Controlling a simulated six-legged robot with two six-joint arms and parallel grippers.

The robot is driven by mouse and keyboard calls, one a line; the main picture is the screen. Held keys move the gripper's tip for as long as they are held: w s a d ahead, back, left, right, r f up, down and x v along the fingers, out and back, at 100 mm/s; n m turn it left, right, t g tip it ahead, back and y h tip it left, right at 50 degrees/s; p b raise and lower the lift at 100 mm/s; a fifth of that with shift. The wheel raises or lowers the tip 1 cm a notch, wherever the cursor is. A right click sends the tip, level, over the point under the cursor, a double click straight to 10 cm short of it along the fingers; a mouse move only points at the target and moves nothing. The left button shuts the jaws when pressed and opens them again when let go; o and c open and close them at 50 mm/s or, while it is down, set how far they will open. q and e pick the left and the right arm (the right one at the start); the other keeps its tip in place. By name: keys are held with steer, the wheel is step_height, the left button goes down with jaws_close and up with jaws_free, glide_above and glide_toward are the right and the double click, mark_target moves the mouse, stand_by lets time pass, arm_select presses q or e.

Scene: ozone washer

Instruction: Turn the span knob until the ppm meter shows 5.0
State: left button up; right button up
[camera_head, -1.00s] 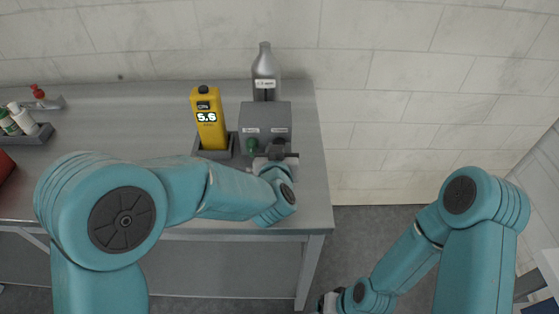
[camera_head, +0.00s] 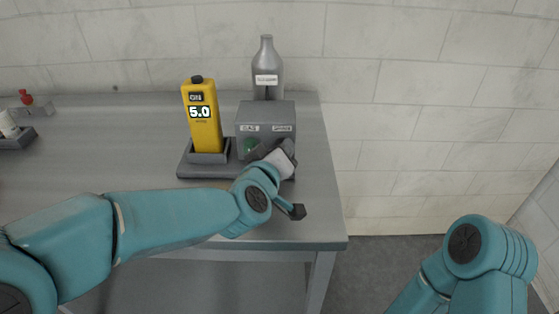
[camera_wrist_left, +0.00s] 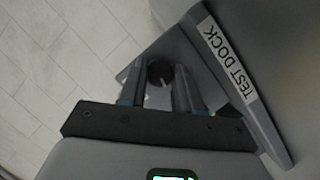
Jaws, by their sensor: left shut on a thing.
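The yellow ppm meter (camera_head: 201,133) stands upright in a grey dock (camera_head: 185,170) on the bench, and its display reads 5.0. The grey box (camera_head: 265,116) to its right carries GAS and SPAN labels on its front. My left gripper (camera_head: 281,157) is at the box's front below the SPAN label, and it hides the span knob in the head view. In the left wrist view, the dark round span knob (camera_wrist_left: 160,72) with a pale mark sits between the two fingers of my left gripper (camera_wrist_left: 158,84), which are shut on it. My right gripper is out of view.
A green knob (camera_head: 250,146) is under the GAS label, close to my left gripper. A grey bottle (camera_head: 266,62) stands behind the box. A TEST DOCK label (camera_wrist_left: 231,64) shows in the left wrist view.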

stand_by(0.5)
arm_select(q)
steer(key=o, duration=1.1)
steer(key=shift+c, duration=0.2)
steer(key=shift+s, duration=0.1)
steer(key=p+v, duration=0.2)
steer(key=v, duration=1.4)
steer(key=shift+s, duration=0.1)
